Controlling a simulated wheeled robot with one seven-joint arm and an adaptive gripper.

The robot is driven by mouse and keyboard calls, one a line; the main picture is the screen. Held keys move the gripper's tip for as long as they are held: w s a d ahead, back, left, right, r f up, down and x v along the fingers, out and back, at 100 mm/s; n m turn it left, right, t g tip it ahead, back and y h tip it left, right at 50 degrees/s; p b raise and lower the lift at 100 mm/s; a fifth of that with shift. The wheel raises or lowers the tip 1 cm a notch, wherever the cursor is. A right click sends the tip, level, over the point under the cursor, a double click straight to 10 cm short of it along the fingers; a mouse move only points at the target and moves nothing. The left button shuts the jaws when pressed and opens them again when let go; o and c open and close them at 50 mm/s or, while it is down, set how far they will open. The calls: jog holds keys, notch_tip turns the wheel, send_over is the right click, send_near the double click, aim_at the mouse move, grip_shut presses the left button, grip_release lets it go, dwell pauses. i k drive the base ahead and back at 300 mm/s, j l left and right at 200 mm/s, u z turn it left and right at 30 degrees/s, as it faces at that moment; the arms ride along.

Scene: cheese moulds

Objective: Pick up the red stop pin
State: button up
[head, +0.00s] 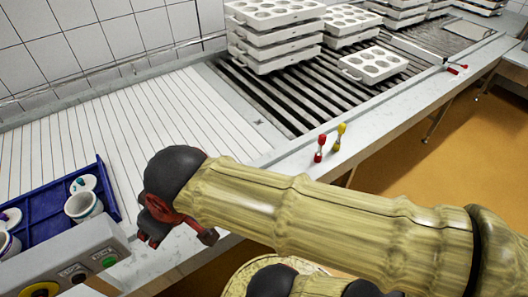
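A small red pin (320,148), red at both ends with a pale middle, stands upright on the pale ledge along the conveyor's near edge. A similar yellow pin (339,137) stands just to its right. My arm crosses the lower middle of the head view. My gripper (152,238) is at its left end, dark with reddish parts, well left of the red pin and lower in the picture. It is apart from both pins. Its fingers are largely hidden, so I cannot tell whether it is open.
Stacks of white moulds (272,45) and a single mould (374,64) sit on the dark roller conveyor (260,95). A blue crate (104,178) with white cups and a grey button panel (85,262) are at lower left. More red parts (457,68) are farther along the ledge.

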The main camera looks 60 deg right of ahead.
aim_at(322, 138)
jog(key=z, duration=2.7)
